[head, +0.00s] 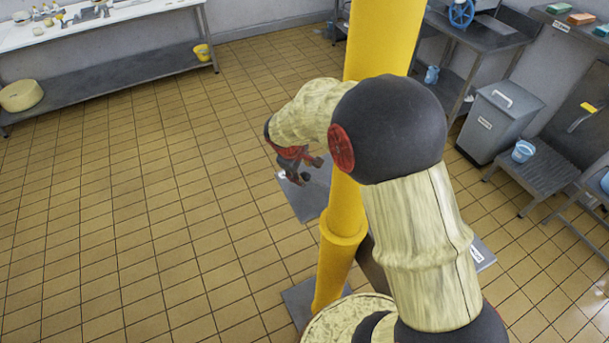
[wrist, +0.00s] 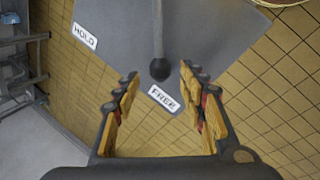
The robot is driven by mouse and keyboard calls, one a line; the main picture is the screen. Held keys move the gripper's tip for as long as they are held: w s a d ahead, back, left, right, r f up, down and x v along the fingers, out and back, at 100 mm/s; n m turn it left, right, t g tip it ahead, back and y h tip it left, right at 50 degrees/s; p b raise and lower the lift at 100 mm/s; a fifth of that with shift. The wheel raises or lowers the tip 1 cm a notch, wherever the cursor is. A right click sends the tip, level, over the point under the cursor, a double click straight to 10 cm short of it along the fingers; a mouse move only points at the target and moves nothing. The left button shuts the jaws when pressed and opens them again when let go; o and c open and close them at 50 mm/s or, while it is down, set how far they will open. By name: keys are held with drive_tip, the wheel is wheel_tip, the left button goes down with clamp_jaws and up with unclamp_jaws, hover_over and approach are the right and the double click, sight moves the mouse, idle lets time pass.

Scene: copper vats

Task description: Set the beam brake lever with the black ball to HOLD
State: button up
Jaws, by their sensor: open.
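The brake lever (wrist: 157,30) is a thin grey rod ending in a black ball (wrist: 160,69). It lies over a grey plate (wrist: 210,35) in the wrist view, with its ball end beside the white FREE label (wrist: 163,98). The white HOLD label (wrist: 85,36) is at the plate's left edge. My gripper (wrist: 159,74) is open, with one fingertip on each side of the ball and gaps between. In the head view my gripper (head: 301,170) is low over the grey plate (head: 312,201); the lever cannot be made out there.
A thick yellow post (head: 347,205) rises close beside my arm. A grey bin (head: 500,120) and a low step (head: 535,165) with a blue bucket (head: 523,151) stand at the right. A long table (head: 110,15) is at the back left. The tiled floor at left is clear.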

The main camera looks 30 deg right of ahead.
sight(305, 175)
drive_tip(key=shift+x, duration=1.9)
drive_tip(key=shift+c, duration=0.2)
clamp_jaws()
